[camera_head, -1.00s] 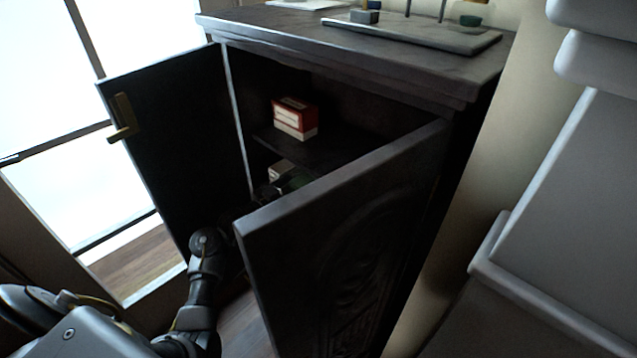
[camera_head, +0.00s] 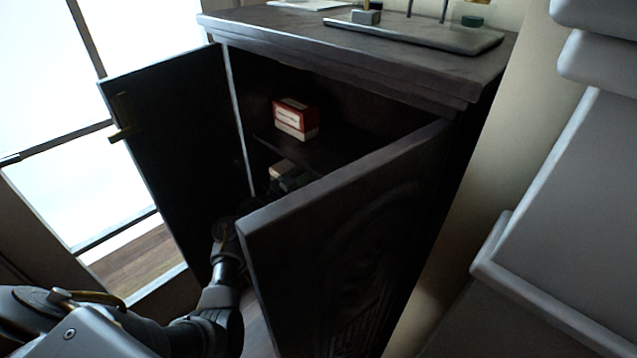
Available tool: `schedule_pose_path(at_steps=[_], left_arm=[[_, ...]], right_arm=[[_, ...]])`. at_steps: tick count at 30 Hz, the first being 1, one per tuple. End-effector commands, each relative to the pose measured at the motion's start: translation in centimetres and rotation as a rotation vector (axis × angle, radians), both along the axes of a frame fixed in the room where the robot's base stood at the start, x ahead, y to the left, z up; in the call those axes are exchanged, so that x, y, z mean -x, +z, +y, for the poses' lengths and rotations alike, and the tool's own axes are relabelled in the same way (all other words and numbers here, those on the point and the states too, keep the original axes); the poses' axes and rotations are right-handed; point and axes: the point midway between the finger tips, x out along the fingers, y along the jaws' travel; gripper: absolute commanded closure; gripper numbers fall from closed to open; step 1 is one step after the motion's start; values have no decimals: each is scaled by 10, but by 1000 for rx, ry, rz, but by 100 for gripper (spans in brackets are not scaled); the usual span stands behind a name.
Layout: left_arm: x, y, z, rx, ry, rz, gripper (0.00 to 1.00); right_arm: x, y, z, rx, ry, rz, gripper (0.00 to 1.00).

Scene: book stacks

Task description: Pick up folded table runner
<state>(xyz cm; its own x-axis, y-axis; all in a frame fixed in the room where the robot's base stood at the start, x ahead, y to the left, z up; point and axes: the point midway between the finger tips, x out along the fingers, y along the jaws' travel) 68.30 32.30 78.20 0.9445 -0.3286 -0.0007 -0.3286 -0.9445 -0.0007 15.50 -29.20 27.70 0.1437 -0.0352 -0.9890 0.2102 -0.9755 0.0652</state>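I cannot make out a folded table runner for certain. A dark cabinet (camera_head: 340,58) stands with both doors open. A red and white box (camera_head: 296,118) sits on its upper shelf. A pale item (camera_head: 283,169) lies lower inside, partly hidden. My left arm comes in from the lower left and reaches between the doors into the lower compartment. Its gripper (camera_head: 291,181) is dark and blurred there beside the pale item, half hidden by the right door, so I cannot tell if it is open or holds anything. My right gripper is not in view.
The left door (camera_head: 175,150) and the right door (camera_head: 340,250) flank my arm closely. A tray (camera_head: 425,36) with small items stands on the cabinet top. A bright window (camera_head: 50,110) is at the left, a grey stepped structure (camera_head: 560,210) at the right.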

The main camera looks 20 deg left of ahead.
Motion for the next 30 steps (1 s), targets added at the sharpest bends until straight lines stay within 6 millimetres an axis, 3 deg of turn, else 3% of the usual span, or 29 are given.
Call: schedule_pose_path(at_steps=[1,10,20,29,30], left_arm=[[0,0,0,0,0,0,43],[0,0,0,0,0,0,81],[0,5,0,-1,0,-3,81],[0,39,0,-4,-1,-8,81],[8,36,4,-3,2,-2,81]], right_arm=[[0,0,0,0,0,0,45],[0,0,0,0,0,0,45],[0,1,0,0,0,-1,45],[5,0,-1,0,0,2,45],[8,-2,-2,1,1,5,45]])
